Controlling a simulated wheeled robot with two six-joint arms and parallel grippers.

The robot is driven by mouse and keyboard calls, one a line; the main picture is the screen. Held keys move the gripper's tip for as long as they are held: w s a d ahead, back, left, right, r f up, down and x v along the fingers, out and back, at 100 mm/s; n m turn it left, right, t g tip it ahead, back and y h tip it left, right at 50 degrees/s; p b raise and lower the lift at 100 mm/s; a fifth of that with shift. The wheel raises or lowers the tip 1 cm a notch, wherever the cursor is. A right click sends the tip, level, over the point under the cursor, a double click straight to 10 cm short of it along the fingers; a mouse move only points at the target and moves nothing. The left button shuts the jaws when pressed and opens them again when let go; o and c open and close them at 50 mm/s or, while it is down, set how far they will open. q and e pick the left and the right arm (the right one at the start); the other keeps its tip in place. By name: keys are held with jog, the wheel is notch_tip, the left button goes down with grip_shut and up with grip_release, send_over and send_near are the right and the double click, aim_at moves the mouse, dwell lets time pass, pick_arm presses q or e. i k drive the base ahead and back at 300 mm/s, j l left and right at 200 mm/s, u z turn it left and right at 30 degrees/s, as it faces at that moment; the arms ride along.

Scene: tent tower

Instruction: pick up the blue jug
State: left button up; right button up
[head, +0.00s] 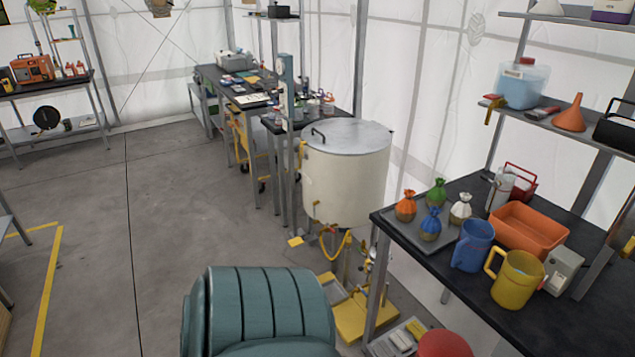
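The blue jug (477,246) stands upright on the black table (402,252) at the right, near its front-left edge. Its handle is on its left side. A yellow jug (521,281) stands just in front and to its right, handle to the left. An orange tray (532,231) is behind it to the right. Neither of my grippers is in view, and nothing holds the jug.
Small tied bags, including an orange one (405,208) and a blue one (430,225), sit left of the jug. A grey box (563,271) is at the right. A shelf (548,121) hangs above the table. A large cream tank (346,178) stands left; open floor (160,215) lies beyond.

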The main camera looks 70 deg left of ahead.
aim_at(474, 243)
jog(key=u, duration=1.35)
jog(key=i+j+z, duration=0.1)
